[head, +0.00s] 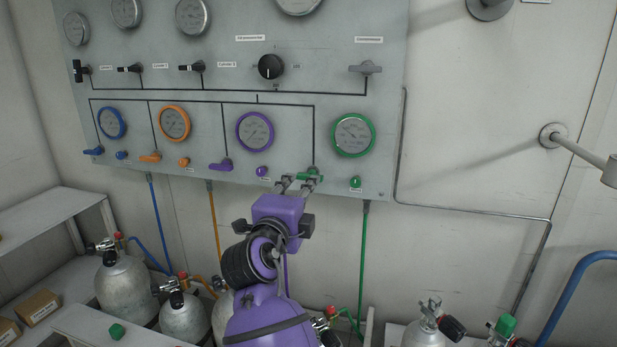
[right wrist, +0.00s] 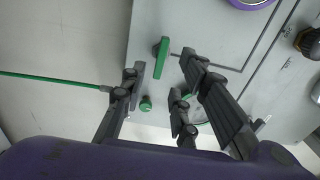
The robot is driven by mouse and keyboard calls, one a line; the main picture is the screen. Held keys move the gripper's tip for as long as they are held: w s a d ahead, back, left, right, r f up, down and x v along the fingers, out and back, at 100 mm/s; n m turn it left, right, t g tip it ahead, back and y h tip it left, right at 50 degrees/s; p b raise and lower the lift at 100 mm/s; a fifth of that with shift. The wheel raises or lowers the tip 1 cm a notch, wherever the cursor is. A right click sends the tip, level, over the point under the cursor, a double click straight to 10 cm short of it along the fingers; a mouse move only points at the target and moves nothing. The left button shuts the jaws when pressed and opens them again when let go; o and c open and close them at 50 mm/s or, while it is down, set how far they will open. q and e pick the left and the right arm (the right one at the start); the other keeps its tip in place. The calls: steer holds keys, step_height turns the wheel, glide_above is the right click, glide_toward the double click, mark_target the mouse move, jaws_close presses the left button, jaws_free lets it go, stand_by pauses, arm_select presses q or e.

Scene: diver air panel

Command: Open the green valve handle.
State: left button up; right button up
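The green valve handle (head: 317,176) sits at the bottom of the grey panel, at the lower end of a black line, left of and below the green-rimmed gauge (head: 353,135). My right gripper (head: 298,182) is in front of it, fingers pointing at the panel, and partly covers it. In the right wrist view the handle (right wrist: 161,53) shows ahead, between the lines of the two parted fingers (right wrist: 163,78). The gripper is open with nothing held; I cannot tell whether a fingertip touches the handle. My left gripper is not in view.
A small green knob (head: 355,183) is right of the handle, and a purple knob (head: 262,171) left of it. Purple (head: 221,166), orange (head: 150,157) and blue (head: 94,151) handles line the panel's lower edge. Below are a green hose (head: 363,260) and several gas cylinders (head: 125,285).

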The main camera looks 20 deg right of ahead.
mark_target(309, 175)
steer(key=p+x, duration=0.1)
steer(key=x, duration=0.6)
steer(key=shift+w+d+r+p, duration=0.1)
steer(key=shift+w+d+p, duration=0.1)
steer(key=shift+w+p, duration=0.15)
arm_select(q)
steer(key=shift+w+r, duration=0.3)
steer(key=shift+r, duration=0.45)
arm_select(e)
steer(key=c, duration=0.6)
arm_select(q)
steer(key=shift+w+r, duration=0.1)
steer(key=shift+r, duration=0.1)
arm_select(e)
jaws_close()
